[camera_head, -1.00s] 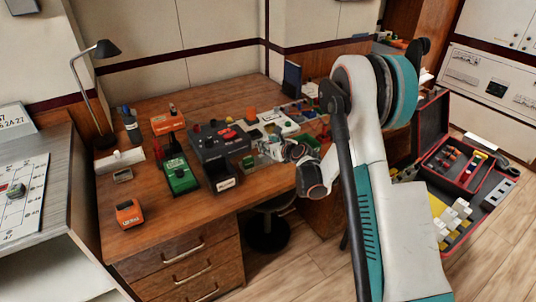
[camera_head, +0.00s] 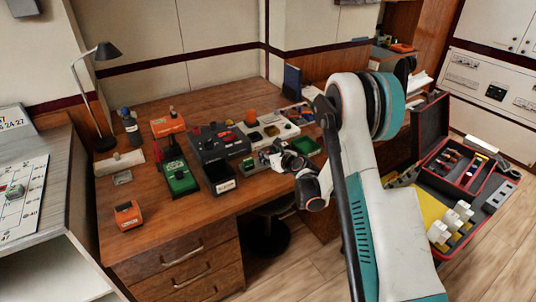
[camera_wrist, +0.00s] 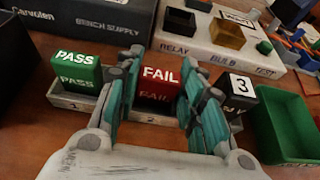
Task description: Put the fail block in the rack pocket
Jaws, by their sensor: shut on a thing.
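The red fail block (camera_wrist: 160,84) is upright between the fingers of my gripper (camera_wrist: 155,92) in the wrist view, and the gripper is shut on it. It is at the middle pocket, marked 2, of a pale rack (camera_wrist: 73,104). I cannot tell whether its base sits fully on the pocket floor. A green pass block (camera_wrist: 75,73) stands in pocket 1 at the left. In the head view my gripper (camera_head: 269,157) is low over the desk and hides most of the rack.
A green tray (camera_wrist: 283,125) lies close on the right. A white board (camera_wrist: 215,45) with relay blocks is behind the rack. A dark bench supply (camera_wrist: 90,22) stands at the back left. In the head view, a green meter (camera_head: 179,178) and black bin (camera_head: 219,177) are left of the gripper.

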